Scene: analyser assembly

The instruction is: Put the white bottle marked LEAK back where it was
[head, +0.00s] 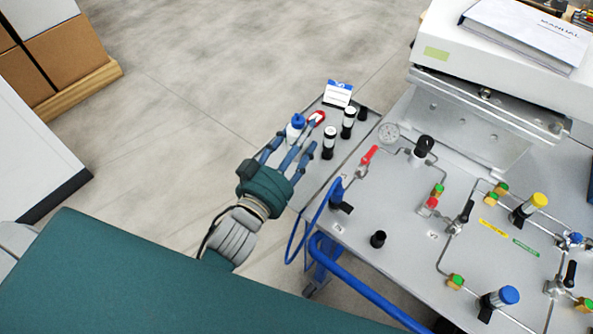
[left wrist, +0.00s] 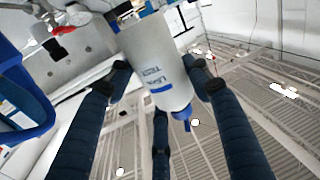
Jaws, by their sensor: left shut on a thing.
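The white bottle with a blue cap (head: 296,127) shows in the head view at the left edge of a small grey side shelf (head: 318,165). My left gripper (head: 287,149) is shut on it, with fingers around its sides. In the left wrist view the white bottle (left wrist: 158,62) carries blue lettering, partly readable as LEAK TEST, and sits between the fingers (left wrist: 158,78). I cannot tell whether its base touches the shelf. Its lower part is hidden by the fingers in the head view. My right gripper is not in view.
On the shelf stand two black-and-white vials (head: 348,123) (head: 328,143), a red ring-shaped item (head: 317,117), a blue-and-white card (head: 338,94) and a small black cap (head: 362,114). The panel with valves and tubing (head: 400,215) lies to the right. A blue rail (head: 365,288) runs along its front.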

